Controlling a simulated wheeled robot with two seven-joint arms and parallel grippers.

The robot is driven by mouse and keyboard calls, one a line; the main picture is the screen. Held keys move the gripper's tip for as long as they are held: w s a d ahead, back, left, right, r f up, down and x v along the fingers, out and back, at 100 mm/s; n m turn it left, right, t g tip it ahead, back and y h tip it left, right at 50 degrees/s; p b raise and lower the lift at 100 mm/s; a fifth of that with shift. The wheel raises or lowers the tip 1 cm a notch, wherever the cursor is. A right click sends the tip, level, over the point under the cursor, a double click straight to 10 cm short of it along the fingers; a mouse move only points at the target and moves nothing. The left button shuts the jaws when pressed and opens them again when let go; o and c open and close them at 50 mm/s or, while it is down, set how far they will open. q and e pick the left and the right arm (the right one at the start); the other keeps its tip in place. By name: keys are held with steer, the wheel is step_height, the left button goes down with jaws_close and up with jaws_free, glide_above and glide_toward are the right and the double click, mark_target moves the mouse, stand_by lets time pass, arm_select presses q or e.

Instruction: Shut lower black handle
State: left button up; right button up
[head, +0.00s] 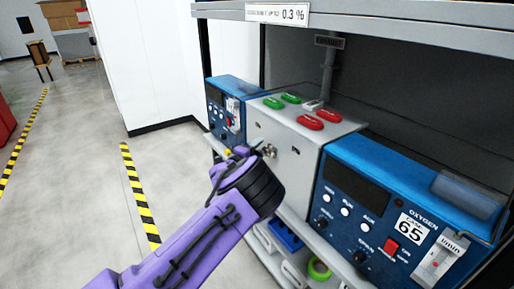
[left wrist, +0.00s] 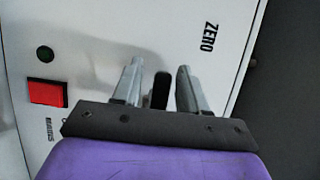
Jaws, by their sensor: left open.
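A small black handle (left wrist: 161,90) stands out from the light grey panel (left wrist: 120,30) in the left wrist view. My left gripper (left wrist: 160,67) is open, with one finger on each side of the handle. I cannot tell whether either finger touches it. In the head view my left gripper (head: 248,151) is in front of the grey analyser box (head: 300,160), near its left side. The handle is not clearly visible there, as my gripper and wrist cover that part. My right gripper is not in view.
A blue oxygen unit (head: 400,185) stands right of the box; another blue unit (head: 228,105) stands left. Green and red handles lie on top.

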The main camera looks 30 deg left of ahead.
arm_select(q)
jaws_close()
steer(key=d+f+n+g+h+p, duration=0.1)
steer(key=n+p, duration=0.1)
steer(key=n, duration=0.2)
steer(key=s+d+f+n+g+h+p, duration=0.1)
steer(key=f+n+g+p, duration=0.1)
steer(key=n+p, duration=0.1)
steer(key=d+f+n+g+h+p, duration=0.1)
steer(key=n+g+h+p, duration=0.1)
steer(key=n, duration=0.2)
steer(key=shift+s+d+f+n+p, duration=0.1)
steer(key=shift+s+f+n+p, duration=0.2)
steer(key=shift+p, duration=0.1)
steer(key=shift+s+d+f+n+g+h+p, duration=0.1)
steer(key=shift+d+n+g+h+p, duration=0.35)
steer(key=shift+n, duration=0.45)
steer(key=shift+d, duration=0.15)
